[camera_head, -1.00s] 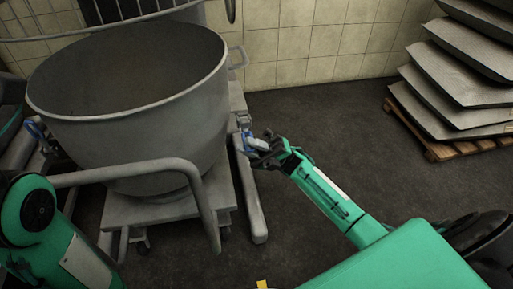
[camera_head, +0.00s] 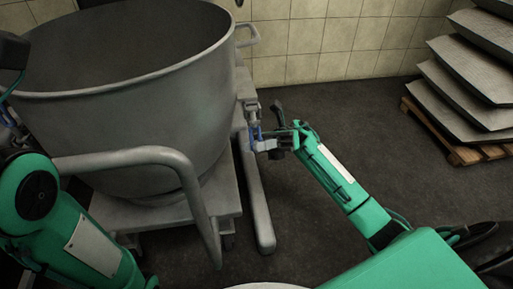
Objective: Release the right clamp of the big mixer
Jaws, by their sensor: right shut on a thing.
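The big mixer's grey bowl (camera_head: 135,110) stands at the left on its wheeled frame. Its right clamp (camera_head: 254,119) sits at the right side of the bowl, with blue parts and a pale grey handle (camera_head: 265,145). My right gripper (camera_head: 277,142) reaches in from the right and is shut on the clamp handle. The fingers partly hide the handle, and its exact angle is hard to tell. My left arm (camera_head: 65,220) shows at the lower left; I cannot make out its gripper.
A curved grey tube handle (camera_head: 135,157) crosses in front of the bowl. A frame leg (camera_head: 258,205) lies on the floor below my right gripper. Dark floor between is clear.

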